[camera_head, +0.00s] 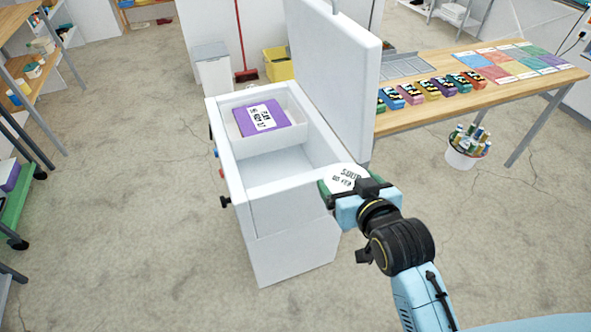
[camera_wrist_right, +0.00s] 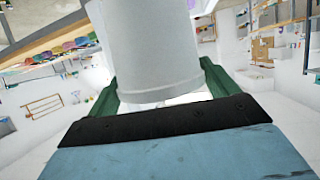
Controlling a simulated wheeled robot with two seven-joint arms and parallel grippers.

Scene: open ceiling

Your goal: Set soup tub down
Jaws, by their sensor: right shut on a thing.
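The soup tub (camera_head: 345,177) is a white round tub with a lettered lid, at the right edge of an open white chest in the head view. My right gripper (camera_head: 342,190) is shut on it; its green fingers sit on either side of the tub. In the right wrist view the tub (camera_wrist_right: 150,50) fills the middle, between the gripper's fingers (camera_wrist_right: 155,92). The open chest (camera_head: 262,215) has an upper basket (camera_head: 285,140) holding a purple box (camera_head: 263,117). Its lower compartment, nearer me, looks empty. My left gripper is not in view.
The chest's raised lid (camera_head: 335,75) stands at its back right. A wooden table (camera_head: 430,112) with several coloured packs is beyond it. A white bucket of bottles (camera_head: 465,155) stands on the floor at right. A yellow bin (camera_head: 279,66) is behind. The floor left of the chest is clear.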

